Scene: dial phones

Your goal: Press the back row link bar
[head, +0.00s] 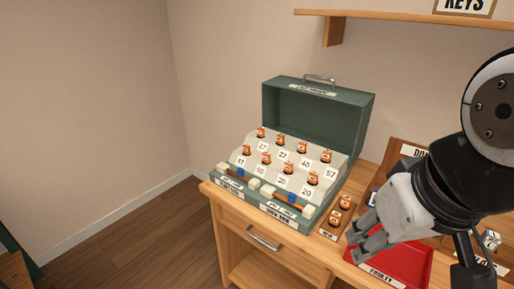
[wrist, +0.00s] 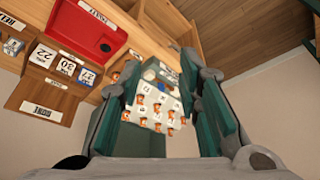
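A green box (head: 287,223) with an open lid stands on the wooden desk. It holds a pale stepped panel (head: 318,160) with rows of orange-topped pieces above number cards. Along its front ledge are two brown bars, one at left (head: 229,170) and one at right (head: 283,200), with white blocks and blue pieces beside them. The small labels below the bars are too small to read, so I cannot tell which is the back row bar. My gripper (head: 362,240) is empty and open, right of the box above the red tray. Its spread fingers (wrist: 160,65) frame the box in the wrist view.
The red tray (head: 412,262), labelled FAULTY, lies right of the box. A small wooden holder (head: 328,232) with orange pieces stands between them. A wooden shelf (head: 400,20) is on the wall above. Number cards (wrist: 65,68) lie on another wooden rack. Space above the ledge looks clear.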

